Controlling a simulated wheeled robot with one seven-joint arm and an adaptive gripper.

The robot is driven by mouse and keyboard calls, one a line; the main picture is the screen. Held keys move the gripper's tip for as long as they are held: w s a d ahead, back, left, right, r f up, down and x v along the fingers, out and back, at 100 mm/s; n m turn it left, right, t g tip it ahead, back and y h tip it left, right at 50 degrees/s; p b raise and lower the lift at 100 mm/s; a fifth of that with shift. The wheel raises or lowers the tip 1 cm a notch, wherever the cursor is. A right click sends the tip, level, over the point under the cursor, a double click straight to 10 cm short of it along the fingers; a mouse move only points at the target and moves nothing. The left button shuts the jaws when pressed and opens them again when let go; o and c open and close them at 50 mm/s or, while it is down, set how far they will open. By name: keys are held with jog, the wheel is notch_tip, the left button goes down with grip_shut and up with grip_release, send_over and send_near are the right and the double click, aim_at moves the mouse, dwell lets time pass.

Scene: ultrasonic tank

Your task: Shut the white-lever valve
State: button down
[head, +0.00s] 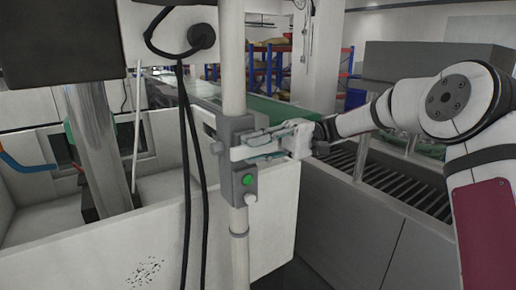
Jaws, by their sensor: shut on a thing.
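A grey valve block (235,172) is fixed on the upright white pipe in the middle of the head view. The white lever (240,153) shows as a pale bar across the front of the block. My gripper (258,144) reaches in from the right, with its fingers pointing left at the block. It is shut on the white lever, and the fingers hide much of the lever. The lever's exact angle is hard to tell.
A green button (248,180) and a white knob (250,199) sit just below my fingers. Black cables (190,130) hang left of the pipe (240,262). A roller conveyor (380,185) lies under my arm at right.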

dwell(0.4)
jog(key=c, duration=1.4)
grip_release()
jog(key=shift+o, duration=0.2)
jog(key=v, duration=1.2)
jog(key=shift+w+f, duration=0.1)
